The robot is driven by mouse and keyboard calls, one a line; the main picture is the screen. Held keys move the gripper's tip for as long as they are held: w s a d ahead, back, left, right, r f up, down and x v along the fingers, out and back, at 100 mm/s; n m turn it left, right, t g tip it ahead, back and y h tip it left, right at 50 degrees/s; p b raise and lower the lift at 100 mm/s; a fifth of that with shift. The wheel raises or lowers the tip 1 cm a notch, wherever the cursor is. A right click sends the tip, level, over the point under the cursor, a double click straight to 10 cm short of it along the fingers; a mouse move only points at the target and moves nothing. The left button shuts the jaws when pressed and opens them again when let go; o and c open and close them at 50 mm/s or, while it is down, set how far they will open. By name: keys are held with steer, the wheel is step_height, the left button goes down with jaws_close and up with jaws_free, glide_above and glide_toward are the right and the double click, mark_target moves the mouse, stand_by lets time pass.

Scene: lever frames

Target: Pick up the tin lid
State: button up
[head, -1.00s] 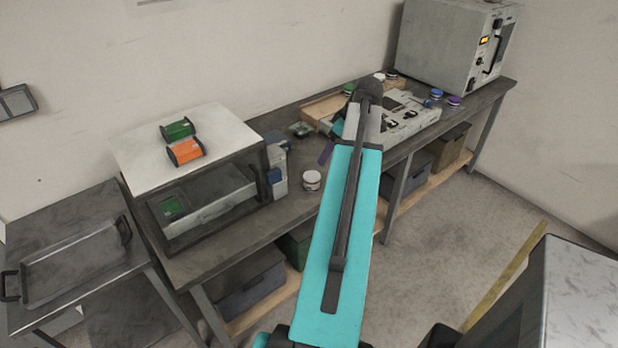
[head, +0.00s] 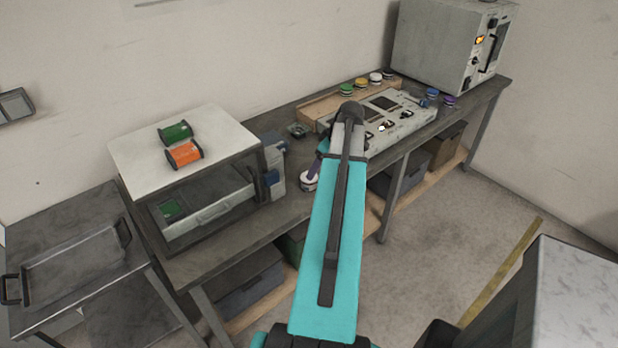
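A small round white tin (head: 308,184) with a light top stands on the dark workbench, right of the oven-like box. I take its top to be the tin lid; at this size I cannot make out the lid's edge. My arm reaches over the bench and bends down. Part of my gripper (head: 314,170) shows as a dark purplish piece just above the tin, overlapping its top right in the picture. I cannot tell whether it touches the lid. The fingers are too small and partly hidden to show whether they are open or shut.
A control panel (head: 395,120) and several coloured small tins are to the right. A large grey oven (head: 445,45) stands at the far end.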

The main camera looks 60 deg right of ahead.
steer(key=shift+w+f, duration=0.2)
steer(key=shift+f, duration=0.25)
steer(key=shift+f, duration=0.1)
steer(key=shift+p+x, duration=1.35)
steer(key=shift+x, duration=1.15)
steer(key=shift+w, duration=0.1)
steer(key=c, duration=1.1)
steer(key=shift+r, duration=0.2)
steer(key=shift+r+b, duration=0.95)
steer(key=shift+r, duration=0.4)
steer(key=s+r+b, duration=0.2)
steer(key=s+b, duration=0.2)
steer(key=s, duration=1.2)
steer(key=shift+a+b, duration=0.25)
steer(key=shift+b, duration=0.15)
